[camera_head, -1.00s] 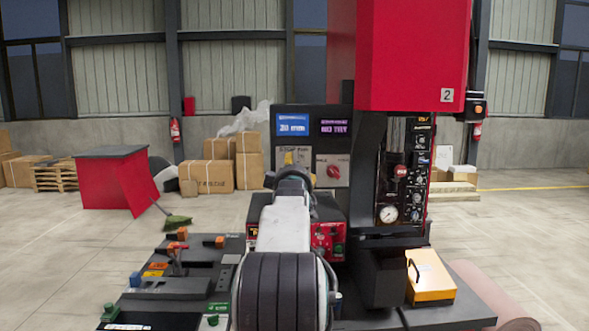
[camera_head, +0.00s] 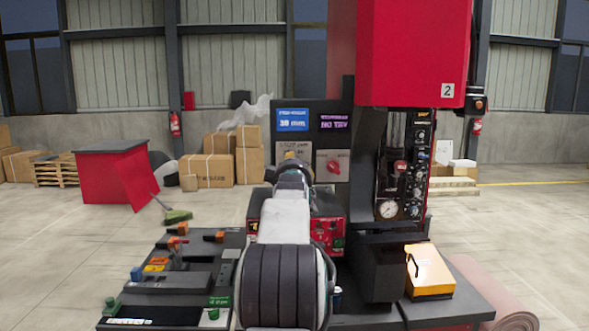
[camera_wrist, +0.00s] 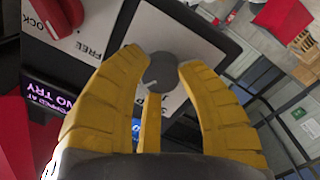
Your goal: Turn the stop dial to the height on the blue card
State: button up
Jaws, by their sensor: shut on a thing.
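The blue card (camera_head: 293,119) is a lit panel at the upper left of the dark machine face. It reads about "38 mm", with the second digit hard to make out. In the wrist view, the stop dial (camera_wrist: 160,72) is a round grey knob with a white pointer mark, on a pale plate. My gripper (camera_wrist: 162,62) has yellow fingers closed around the dial's rim. In the head view, my wrist and arm hide the dial; only part of its plate (camera_head: 318,149) shows. A purple card (camera_head: 334,122) beside the blue one reads "NO TRY"; the wrist view shows it too.
A red knob (camera_head: 333,167) sits right of the dial, on a plate lettered "FREE" in the wrist view. A red control box (camera_head: 328,232) is below. A tall red housing (camera_head: 410,55) and gauge column stand at right. A dark bench (camera_head: 170,285) with fixtures lies at left.

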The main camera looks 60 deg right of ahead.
jog(key=shift+f, duration=0.1)
grip_shut()
jog(key=shift+f+m+b, duration=0.2)
jog(key=shift+m+b, duration=2.1)
jog(key=shift+m, duration=0.5)
jog(key=shift+w, duration=0.1)
jog(key=o, duration=0.8)
grip_release()
jog(key=shift+r, duration=0.1)
jog(key=shift+o, duration=0.2)
jog(key=shift+r, duration=0.1)
jog(key=shift+a, duration=0.1)
